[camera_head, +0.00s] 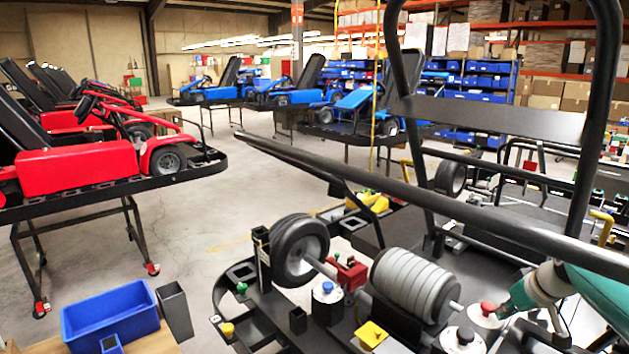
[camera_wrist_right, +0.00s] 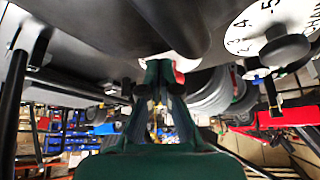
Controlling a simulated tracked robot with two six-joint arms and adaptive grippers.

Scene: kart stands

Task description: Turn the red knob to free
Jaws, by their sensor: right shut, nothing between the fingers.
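The red knob (camera_head: 488,308) sits on a round white dial (camera_head: 478,318) on the black kart frame, at the lower right of the head view. My right gripper (camera_head: 505,309) comes in from the right and its fingertips are right beside the knob. Its fingers are shut with nothing between them. In the right wrist view the gripper (camera_wrist_right: 162,72) hides most of a white dial, and a small red patch, likely the red knob (camera_wrist_right: 180,77), shows just right of the fingers. I cannot tell whether they touch. The dial's markings are not readable. My left gripper is not in view.
A dark knob (camera_head: 464,336) on a white dial and a blue knob (camera_head: 327,287) stand nearby. A grey ribbed cylinder (camera_head: 413,285) and a tyre (camera_head: 300,250) lie to the left. A long black bar (camera_head: 440,205) crosses above. A blue bin (camera_head: 110,315) stands front left.

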